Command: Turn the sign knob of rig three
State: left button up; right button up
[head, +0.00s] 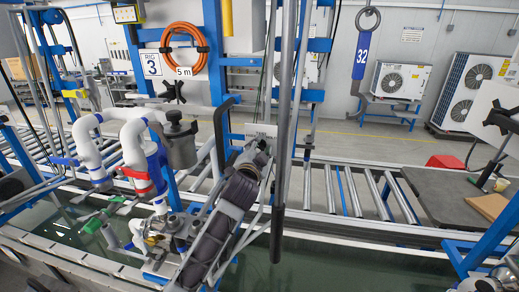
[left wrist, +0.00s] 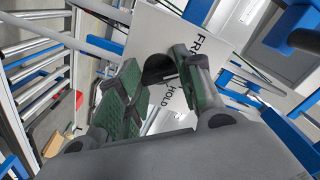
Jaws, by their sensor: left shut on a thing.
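The sign of rig three is a white plate (head: 262,130) in the middle of the head view, seen nearly edge on. In the left wrist view the sign (left wrist: 210,50) fills the upper middle and shows black lettering, "FR" and "HOLD", partly covered. The sign knob (left wrist: 157,68) is dark and rounded, on the face of the sign. My left gripper (head: 257,150) is at the sign, its arm rising from below. In the wrist view its green-padded fingers (left wrist: 158,82) stand either side of the knob, closed on it. The fingers hide part of the knob. My right gripper is not in view.
White pipes (head: 135,150) stand at left. A dark vertical bar (head: 277,215) hangs close right of my left arm. A roller conveyor (head: 345,190) runs behind.

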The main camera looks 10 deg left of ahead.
pick_arm(q)
jog(key=m, duration=0.8)
jog(key=shift+f+m, duration=0.1)
jog(key=shift+m, duration=0.2)
jog(key=m, duration=0.4)
jog(key=shift+f+m, duration=0.15)
jog(key=shift+m, duration=2.05)
jog(key=o, duration=1)
jog(key=shift+s, duration=0.1)
